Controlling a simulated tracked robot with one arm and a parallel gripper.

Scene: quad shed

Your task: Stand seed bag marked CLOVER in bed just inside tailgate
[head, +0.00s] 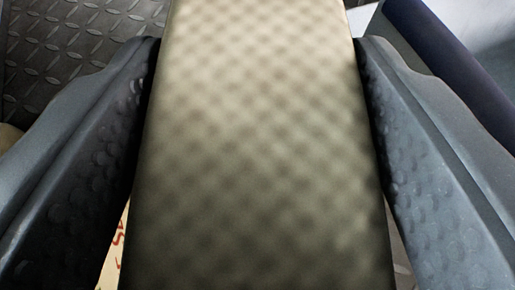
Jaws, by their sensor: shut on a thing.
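My gripper (257,70) is shut on a tan bag (260,150) with a woven, checked surface. The bag fills the middle of the head view from top to bottom, with one dark grey finger pressed on each side. No marking shows on the face turned to me, so I cannot tell whether it reads CLOVER. The bag hides most of what lies beyond it. I cannot make out the tailgate for certain, nor whether the bag touches anything below.
Grey diamond-plate metal (85,45) shows at upper left. A dark blue rounded bar (450,65) runs along the upper right, beside a pale surface (490,20). A pale yellow thing with red lettering (113,255) peeks out at lower left, mostly hidden. A tan edge (8,138) shows at far left.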

